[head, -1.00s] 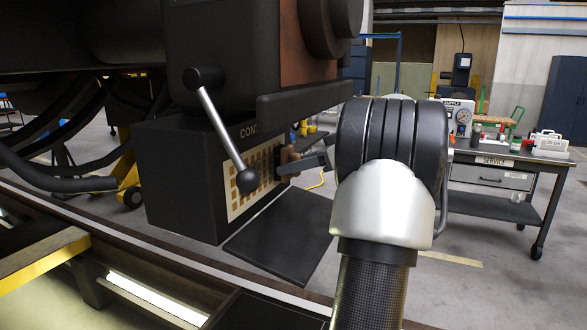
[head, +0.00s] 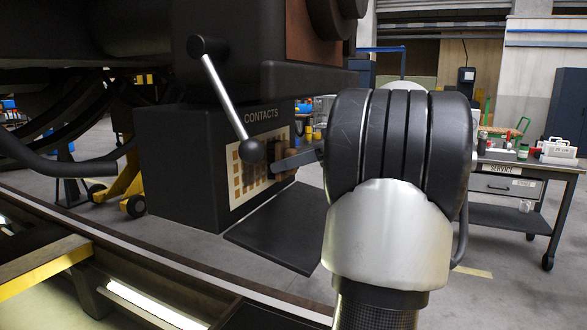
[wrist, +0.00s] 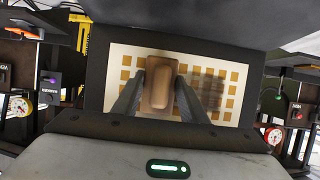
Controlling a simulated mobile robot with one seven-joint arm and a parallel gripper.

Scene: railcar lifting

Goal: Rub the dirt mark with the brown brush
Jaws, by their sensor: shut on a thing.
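My gripper (wrist: 158,100) is shut on the brown brush (wrist: 161,84), whose rounded back faces the wrist camera. The brush covers the middle-left of a pale panel with gold-brown contact squares (wrist: 231,73). The dirt mark (wrist: 211,84) is a dark smudge on the panel, just right of the brush in the wrist view. In the head view my gripper (head: 284,163) is at the right part of the panel (head: 238,180), on the black CONTACTS box (head: 180,165).
A lever with a black knob (head: 251,150) hangs in front of the panel's upper part in the head view. A dark flap (head: 285,225) extends from the box's foot. A service cart (head: 500,212) stands at the right, with open floor around it.

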